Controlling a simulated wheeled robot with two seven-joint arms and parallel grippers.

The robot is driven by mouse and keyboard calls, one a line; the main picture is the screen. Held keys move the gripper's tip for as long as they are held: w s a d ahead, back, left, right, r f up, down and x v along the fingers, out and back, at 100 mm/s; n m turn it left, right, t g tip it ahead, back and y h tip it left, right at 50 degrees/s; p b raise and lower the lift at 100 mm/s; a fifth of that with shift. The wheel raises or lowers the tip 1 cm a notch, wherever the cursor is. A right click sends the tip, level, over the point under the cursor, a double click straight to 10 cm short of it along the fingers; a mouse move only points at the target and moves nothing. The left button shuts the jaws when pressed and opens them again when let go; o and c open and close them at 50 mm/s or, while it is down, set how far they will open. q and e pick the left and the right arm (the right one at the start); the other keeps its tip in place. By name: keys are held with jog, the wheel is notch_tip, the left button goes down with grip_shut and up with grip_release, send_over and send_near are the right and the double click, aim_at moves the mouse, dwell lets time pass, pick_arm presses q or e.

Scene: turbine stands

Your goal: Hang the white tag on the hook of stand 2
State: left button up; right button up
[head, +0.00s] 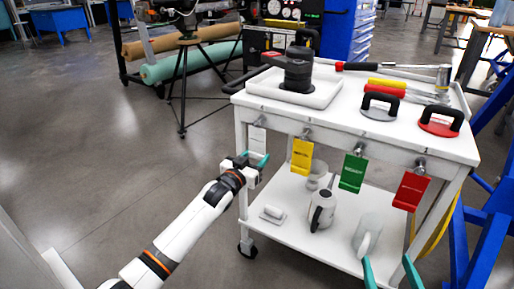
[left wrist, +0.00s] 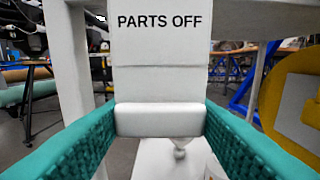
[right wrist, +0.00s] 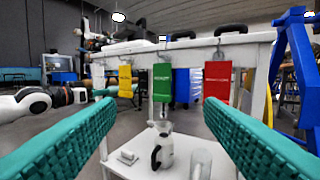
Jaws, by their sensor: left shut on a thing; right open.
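The white tag (head: 257,138) is upright at the left end of the white cart's near side. In the left wrist view its plate (left wrist: 160,50) reads "PARTS OFF". My left gripper (head: 257,162) is shut on the tag's lower edge, with teal fingers on both sides. The tag's top is cut off in the left wrist view, so I cannot tell whether it sits on a hook. Yellow (head: 301,157), green (head: 352,172) and red (head: 411,190) tags hang along the same edge. No label marks stand 2. My right gripper (right wrist: 160,108) is open and empty, facing the cart.
The white cart (head: 270,107) carries a black turbine-like part (head: 298,72), grey and red handled discs and tools on top. A white jug (head: 322,210) and clear containers stand on its lower shelf. A blue frame (head: 485,240) stands at right. Floor at left is clear.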

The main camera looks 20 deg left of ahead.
pick_arm(q)
jog(key=shift+s, duration=0.1)
pick_arm(e)
jog(key=shift+f, duration=0.15)
pick_arm(q)
jog(key=shift+s+a+p, duration=0.15)
jog(key=shift+s+p, duration=0.25)
jog(key=shift+p, duration=0.05)
pick_arm(e)
jog(key=shift+s+d+f+g+h, duration=0.1)
jog(key=shift+d+f+g+h, duration=0.1)
jog(key=shift+f+g, duration=0.45)
jog(key=shift+s+d+f+g+h, duration=0.1)
jog(key=shift+d+f+g+h, duration=0.1)
jog(key=shift+f+g, duration=0.45)
pick_arm(q)
jog(key=shift+s, duration=0.1)
pick_arm(e)
jog(key=shift+f, duration=0.45)
